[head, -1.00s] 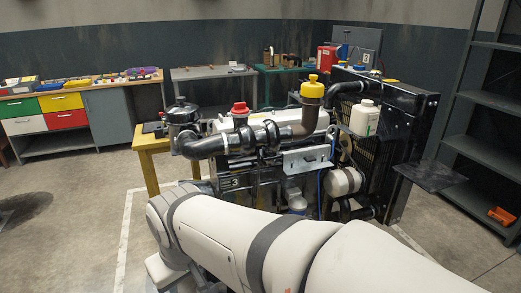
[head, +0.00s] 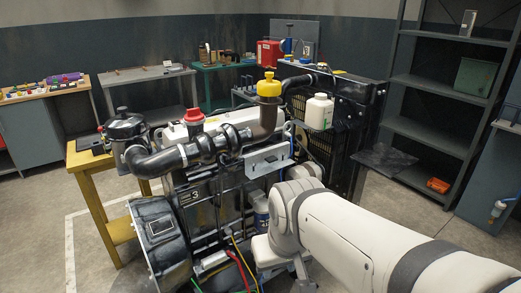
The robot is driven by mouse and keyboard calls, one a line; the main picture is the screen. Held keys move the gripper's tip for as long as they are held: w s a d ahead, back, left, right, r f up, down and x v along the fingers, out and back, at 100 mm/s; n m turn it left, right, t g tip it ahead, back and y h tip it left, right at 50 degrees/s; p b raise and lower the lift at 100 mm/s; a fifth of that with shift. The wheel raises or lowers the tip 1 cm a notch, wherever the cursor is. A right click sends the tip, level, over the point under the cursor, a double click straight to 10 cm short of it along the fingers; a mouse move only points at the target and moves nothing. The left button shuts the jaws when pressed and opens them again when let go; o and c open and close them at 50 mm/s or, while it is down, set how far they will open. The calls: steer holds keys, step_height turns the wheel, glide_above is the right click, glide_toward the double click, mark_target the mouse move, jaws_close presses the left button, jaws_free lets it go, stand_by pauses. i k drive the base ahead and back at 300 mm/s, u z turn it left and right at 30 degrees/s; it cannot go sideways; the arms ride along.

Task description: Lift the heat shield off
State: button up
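A bright bent metal plate, which looks like the heat shield (head: 267,160), sits on the near side of the diesel engine (head: 205,195), below the dark exhaust pipe (head: 185,155). It appears in place against the engine, with small dark openings in its face. My arm reaches in from the lower right, and its pale links pass just right of and below the plate. My gripper does not show; no fingers can be made out. Nothing of my arm visibly touches the plate.
A yellow-capped filler (head: 269,86), a red cap (head: 193,115) and a white bottle (head: 319,111) stand on the engine. A dark flat shelf (head: 385,158) juts out at right. A yellow stand (head: 95,190) is left. Floor is clear at far left.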

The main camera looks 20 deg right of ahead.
mark_target(270, 158)
steer(key=i, duration=1)
steer(key=z, duration=0.05)
